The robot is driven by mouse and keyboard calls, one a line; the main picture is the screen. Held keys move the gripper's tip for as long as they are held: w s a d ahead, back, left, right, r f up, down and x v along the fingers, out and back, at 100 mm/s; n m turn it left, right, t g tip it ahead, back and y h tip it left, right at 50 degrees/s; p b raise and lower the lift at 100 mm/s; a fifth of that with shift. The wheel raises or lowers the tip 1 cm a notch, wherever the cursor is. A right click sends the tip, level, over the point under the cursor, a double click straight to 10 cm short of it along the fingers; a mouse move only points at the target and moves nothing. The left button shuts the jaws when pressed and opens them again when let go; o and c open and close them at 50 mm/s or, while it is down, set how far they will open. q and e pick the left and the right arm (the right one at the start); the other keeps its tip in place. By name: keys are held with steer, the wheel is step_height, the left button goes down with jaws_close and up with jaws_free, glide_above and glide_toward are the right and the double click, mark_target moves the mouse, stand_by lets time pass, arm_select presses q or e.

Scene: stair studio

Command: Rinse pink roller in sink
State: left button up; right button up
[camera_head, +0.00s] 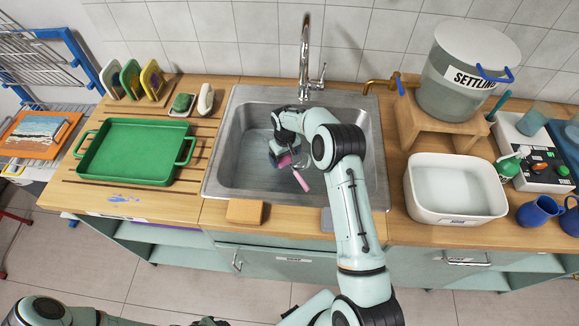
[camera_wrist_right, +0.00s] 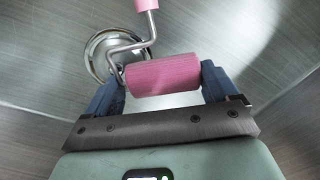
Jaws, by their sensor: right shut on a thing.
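The pink roller (camera_head: 283,160) is inside the steel sink (camera_head: 239,165), with its pink handle (camera_head: 301,181) pointing down and to the right. In the right wrist view the pink roller (camera_wrist_right: 162,75) lies between the two blue fingers of my right gripper (camera_wrist_right: 163,84), which is shut on the roller's cylinder. The bent metal rod and part of the handle (camera_wrist_right: 146,5) show above it, over the round drain (camera_wrist_right: 112,55). My right arm hides part of the sink. My left gripper is not seen; only pieces of my own body show at the lower left.
A chrome faucet (camera_head: 305,60) rises behind the sink. A green tray (camera_head: 127,152) stands left. A white basin (camera_head: 456,187) with liquid and a settling bucket (camera_head: 465,75) on a wooden stand are right. A tan block (camera_head: 245,211) lies at the sink's front edge.

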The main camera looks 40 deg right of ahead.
stand_by(0.4)
steer(key=shift+r+p, duration=1.05)
steer(key=shift+r, duration=3.1)
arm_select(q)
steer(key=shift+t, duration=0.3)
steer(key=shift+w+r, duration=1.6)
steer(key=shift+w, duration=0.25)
arm_select(e)
step_height(320, 180, up, 8)
steer(key=shift+r, duration=2)
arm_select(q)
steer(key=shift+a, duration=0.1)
